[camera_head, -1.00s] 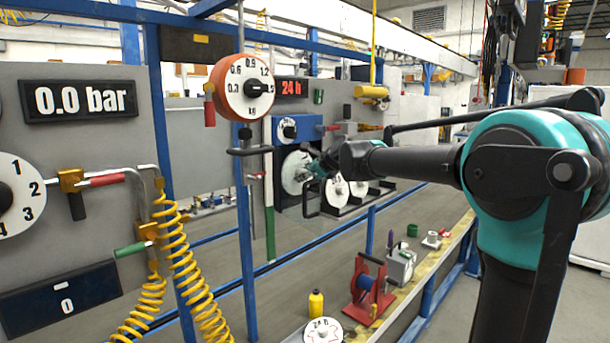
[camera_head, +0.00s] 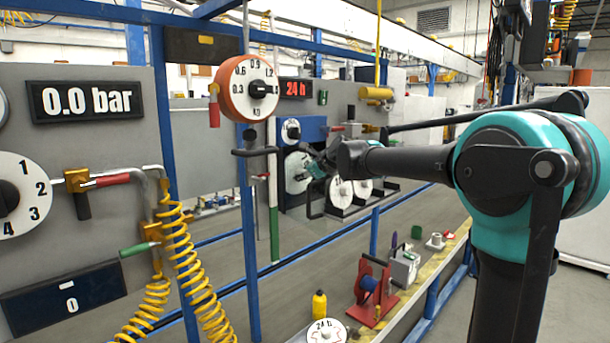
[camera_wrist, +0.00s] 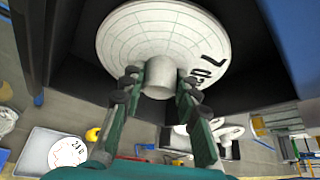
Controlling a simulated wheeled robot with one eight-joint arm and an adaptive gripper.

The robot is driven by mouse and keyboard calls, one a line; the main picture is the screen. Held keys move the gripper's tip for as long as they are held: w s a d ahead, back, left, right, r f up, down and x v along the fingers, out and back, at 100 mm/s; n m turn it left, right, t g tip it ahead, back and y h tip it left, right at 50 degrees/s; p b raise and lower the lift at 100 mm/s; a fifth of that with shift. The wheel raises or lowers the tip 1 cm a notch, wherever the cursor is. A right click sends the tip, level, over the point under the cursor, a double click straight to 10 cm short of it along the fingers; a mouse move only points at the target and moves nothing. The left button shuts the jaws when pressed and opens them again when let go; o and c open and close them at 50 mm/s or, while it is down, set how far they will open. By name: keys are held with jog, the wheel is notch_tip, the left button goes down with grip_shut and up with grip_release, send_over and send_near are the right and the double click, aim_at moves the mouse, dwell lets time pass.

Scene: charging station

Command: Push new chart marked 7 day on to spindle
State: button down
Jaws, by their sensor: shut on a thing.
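The white chart (camera_wrist: 165,35) is a round disc with grid lines, and a partly hidden marking beginning "7 d" shows at its right edge. My gripper (camera_wrist: 158,85) is shut on the pale round hub at the chart's centre, one finger on each side. In the head view a white disc (camera_head: 296,172) shows at the dark opening of the blue recorder housing (camera_head: 312,130), with my gripper (camera_head: 317,170) just right of it. The spindle is hidden, so I cannot tell whether the chart is on it.
More white discs (camera_head: 340,194) stand in a rack right of the recorder. A chart marked 24 h (camera_head: 326,333) lies at the front, near a yellow bottle (camera_head: 319,305) and a red reel stand (camera_head: 372,290). A blue post (camera_head: 248,240) stands left of my arm.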

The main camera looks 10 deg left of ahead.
jog(key=shift+w+a, duration=0.5)
jog(key=shift+a, duration=0.1)
jog(key=c, duration=1)
grip_release()
jog(key=shift+c, duration=0.2)
jog(key=v, duration=1.2)
jog(key=shift+s+f, duration=0.1)
